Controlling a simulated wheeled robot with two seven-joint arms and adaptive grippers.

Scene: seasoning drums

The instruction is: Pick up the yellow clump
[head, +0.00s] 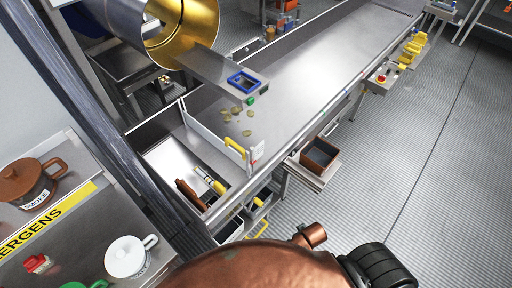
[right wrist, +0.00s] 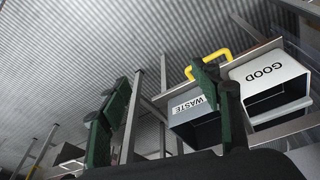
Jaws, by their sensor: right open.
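Several small yellowish-tan clumps (head: 237,110) lie loosely scattered on the steel conveyor table (head: 310,70) in the head view, just below the end of the drum's chute. They are too small for me to tell one distinctly yellow clump from the others. My right gripper (right wrist: 160,85) shows in the right wrist view as two dark green fingers standing well apart, with nothing between them. No clump shows in that view. My left gripper is in neither view.
A drum with a golden inside (head: 182,32) stands above the table. A tray with tools (head: 160,163) sits at the table's left. Containers labelled WASTE (right wrist: 190,108) and GOOD (right wrist: 264,76) lie beyond my right fingers. Floor (head: 430,130) at right is clear.

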